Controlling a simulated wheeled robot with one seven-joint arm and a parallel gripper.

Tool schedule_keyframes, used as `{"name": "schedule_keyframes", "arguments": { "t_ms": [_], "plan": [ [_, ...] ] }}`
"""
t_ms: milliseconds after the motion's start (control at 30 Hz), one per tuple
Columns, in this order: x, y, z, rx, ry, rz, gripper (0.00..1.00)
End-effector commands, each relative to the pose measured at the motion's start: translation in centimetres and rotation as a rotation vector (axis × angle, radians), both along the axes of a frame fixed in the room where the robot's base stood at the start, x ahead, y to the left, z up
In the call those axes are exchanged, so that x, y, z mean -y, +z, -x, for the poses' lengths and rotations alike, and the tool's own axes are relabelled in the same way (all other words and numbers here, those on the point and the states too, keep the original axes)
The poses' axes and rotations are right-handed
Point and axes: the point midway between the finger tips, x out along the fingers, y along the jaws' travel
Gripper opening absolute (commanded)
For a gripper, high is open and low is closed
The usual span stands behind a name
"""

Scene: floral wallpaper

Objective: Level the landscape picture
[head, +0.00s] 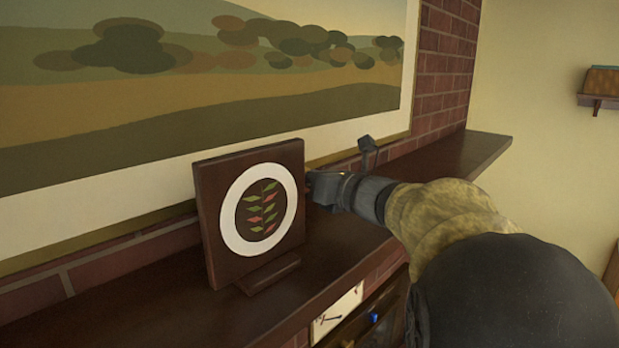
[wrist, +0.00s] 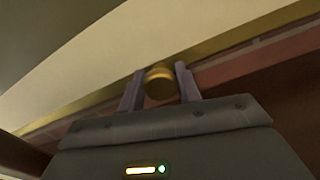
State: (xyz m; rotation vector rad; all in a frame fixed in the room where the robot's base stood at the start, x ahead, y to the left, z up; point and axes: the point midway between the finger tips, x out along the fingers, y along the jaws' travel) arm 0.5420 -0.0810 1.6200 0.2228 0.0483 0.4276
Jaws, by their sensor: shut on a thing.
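The landscape picture (head: 240,100), with green and brown hills, a white mat and a thin gold frame, hangs on the brick wall above the mantel shelf. In the head view its lower edge slopes up to the right; I cannot tell how much is tilt and how much is viewing angle. In the wrist view its gold frame (wrist: 225,38) runs diagonally. My gripper (wrist: 160,71) is shut on a round brass knob (wrist: 158,86) at the frame's lower edge. In the head view my gripper (head: 312,187) is beside the plaque, its fingertips partly hidden, and the knob is hidden.
A dark square plaque (head: 212,205) with a white ring and leaf design stands on the mantel shelf (head: 350,240), just left of my gripper. The shelf's right end (head: 480,150) is clear. A small wall shelf (head: 598,101) hangs at the far right.

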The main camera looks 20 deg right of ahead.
Motion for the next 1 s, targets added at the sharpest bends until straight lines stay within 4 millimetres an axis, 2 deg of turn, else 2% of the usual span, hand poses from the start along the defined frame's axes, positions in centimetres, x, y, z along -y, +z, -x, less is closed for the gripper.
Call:
{"name": "schedule_keyframes", "arguments": {
  "t_ms": [67,100,200,467,633,767,1000],
  "plan": [
    [-0.1,0.1,0.0,0.002,0.003,0.001,0.0],
    [-0.1,0.1,0.0,0.002,0.003,0.001,0.4],
    [0.0,0.1,0.0,0.002,0.002,0.001,0.55],
    [0.1,0.0,0.1,0.002,-0.001,0.002,0.55],
    [0.6,-0.1,0.9,0.003,-0.004,0.002,0.55],
    [1.3,-0.3,2.6,0.005,-0.005,0.003,0.55],
    [3.3,-0.4,6.9,0.006,-0.005,0.004,0.55]
  ]
}}
